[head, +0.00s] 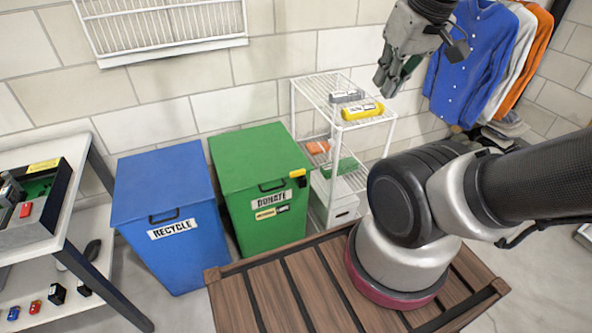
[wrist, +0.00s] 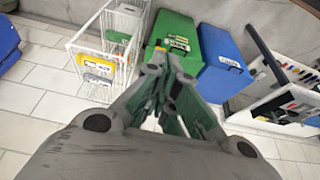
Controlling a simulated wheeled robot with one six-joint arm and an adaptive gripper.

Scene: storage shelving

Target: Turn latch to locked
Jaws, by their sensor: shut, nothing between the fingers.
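The latch (head: 298,175) is a small yellow and black piece at the right end of the front edge of the green DONATE bin (head: 257,158). Below it, a yellow label (head: 265,214) and a black label (head: 283,208) are on the bin's front; their wording is too small to read surely. My gripper (head: 386,84) is shut and empty, high above the white wire rack, up and right of the latch and apart from it. In the wrist view, my gripper (wrist: 166,72) points toward the green bin (wrist: 180,28), its fingers partly covering the front.
A blue RECYCLE bin (head: 165,195) stands left of the green bin. The white wire rack (head: 318,95) with a yellow item (head: 362,111) and a grey item (head: 346,96) stands right of it. Shirts (head: 470,60) hang at right. A workbench (head: 45,235) is at left.

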